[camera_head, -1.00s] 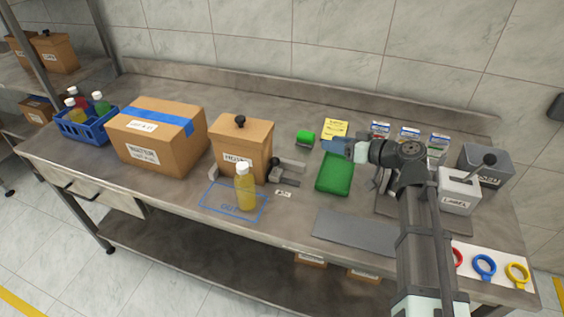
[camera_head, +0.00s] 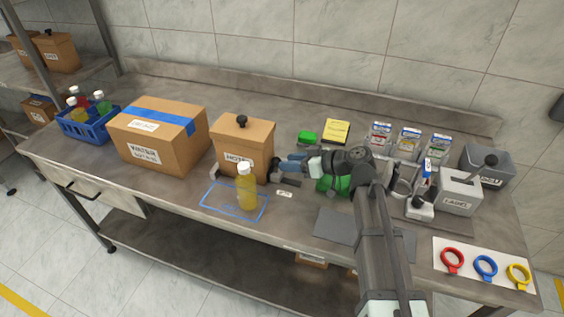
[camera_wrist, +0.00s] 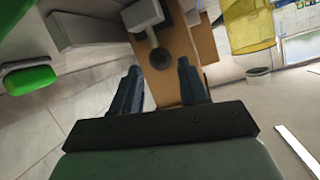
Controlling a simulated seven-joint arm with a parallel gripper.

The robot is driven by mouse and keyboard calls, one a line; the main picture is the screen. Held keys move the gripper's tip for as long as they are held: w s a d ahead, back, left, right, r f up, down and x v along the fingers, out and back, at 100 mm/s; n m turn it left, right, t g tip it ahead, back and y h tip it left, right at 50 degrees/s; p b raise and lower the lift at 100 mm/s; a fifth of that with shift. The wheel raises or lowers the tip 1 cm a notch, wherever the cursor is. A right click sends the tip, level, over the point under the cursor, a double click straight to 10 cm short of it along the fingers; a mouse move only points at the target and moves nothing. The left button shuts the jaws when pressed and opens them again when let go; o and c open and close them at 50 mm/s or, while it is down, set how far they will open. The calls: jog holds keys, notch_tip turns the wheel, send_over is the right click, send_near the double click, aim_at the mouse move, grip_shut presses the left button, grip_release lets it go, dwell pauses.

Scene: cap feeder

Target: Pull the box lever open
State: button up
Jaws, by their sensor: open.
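The brown box (camera_head: 243,150) stands upright near the middle of the bench, with a black knob on its lid. It also shows in the wrist view (camera_wrist: 192,45) beyond my fingers. On its right side is the lever (camera_wrist: 157,42), with a grey mount and a dark round end. My gripper (camera_head: 281,167) is at the right side of the box, at the lever. In the wrist view my gripper (camera_wrist: 159,78) is open. The lever's dark end shows between the two fingertips. I cannot tell whether either finger touches it. In the head view my gripper largely hides the lever.
A yellow bottle (camera_head: 246,188) stands just in front of the box, in a blue outline. A large carton (camera_head: 160,140) is to the left. A green tray (camera_head: 329,186) lies partly under my arm.

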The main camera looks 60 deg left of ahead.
aim_at(276, 168)
jog(key=shift+x, duration=1.9)
jog(key=shift+d, duration=0.1)
grip_shut()
